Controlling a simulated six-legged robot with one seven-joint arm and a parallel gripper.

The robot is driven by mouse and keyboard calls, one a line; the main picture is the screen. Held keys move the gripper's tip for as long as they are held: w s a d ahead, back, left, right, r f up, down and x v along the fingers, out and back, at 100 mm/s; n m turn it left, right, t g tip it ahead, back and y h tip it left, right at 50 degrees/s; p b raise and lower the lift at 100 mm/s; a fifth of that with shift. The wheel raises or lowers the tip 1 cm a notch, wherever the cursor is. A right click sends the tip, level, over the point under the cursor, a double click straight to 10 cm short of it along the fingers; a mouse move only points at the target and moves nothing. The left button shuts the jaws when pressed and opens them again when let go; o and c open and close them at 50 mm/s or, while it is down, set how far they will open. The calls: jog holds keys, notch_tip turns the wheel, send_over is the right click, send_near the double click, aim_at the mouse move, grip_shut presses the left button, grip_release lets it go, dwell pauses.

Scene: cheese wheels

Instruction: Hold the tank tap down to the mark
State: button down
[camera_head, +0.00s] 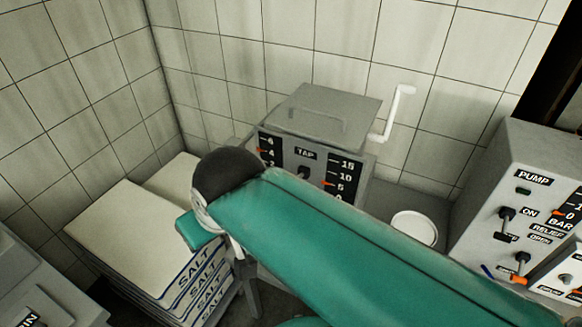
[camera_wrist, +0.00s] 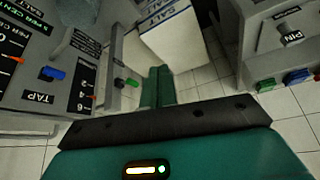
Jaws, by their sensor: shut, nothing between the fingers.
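The grey tank (camera_head: 320,105) stands in the tiled corner in the head view. Its front has a TAP label (camera_head: 305,154) with a small dark lever (camera_head: 304,173) below it. Number scales with orange marks flank the label; my arm covers the panel's lower part. In the wrist view, the tank panel (camera_wrist: 62,45) is at the left, with a blue-ended tap lever (camera_wrist: 53,73) beside the TAP label and a scale with an orange mark. My gripper (camera_wrist: 158,72) is shut and empty, to the right of the panel and apart from the lever. I cannot make out the gripper in the head view.
Stacked salt sacks (camera_head: 135,235) stand left of the tank; they also show in the wrist view (camera_wrist: 172,38). A PUMP unit (camera_head: 520,200) and a white round container (camera_head: 414,228) are on the right. A white crank (camera_head: 398,108) sticks out from the tank. A PIN unit (camera_wrist: 285,40) has coloured buttons.

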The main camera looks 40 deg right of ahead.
jog(key=w+d+r+n+g+y, duration=0.1)
jog(key=w+d+r+n+g, duration=0.1)
jog(key=d, duration=1.1)
jog(key=w+d+r+n+g+y, duration=0.1)
jog(key=w+d+r+g, duration=0.3)
jog(key=d, duration=1)
jog(key=shift+w+d+r+n, duration=0.2)
jog(key=shift+d+r+n, duration=0.15)
jog(key=shift+r, duration=0.4)
jog(key=a+f, duration=0.1)
jog(key=f, duration=0.8)
jog(key=s+a+f, duration=0.1)
jog(key=f, duration=0.3)
jog(key=shift+a+f, duration=0.35)
jog(key=shift+f, duration=0.05)
jog(key=shift+a, duration=0.15)
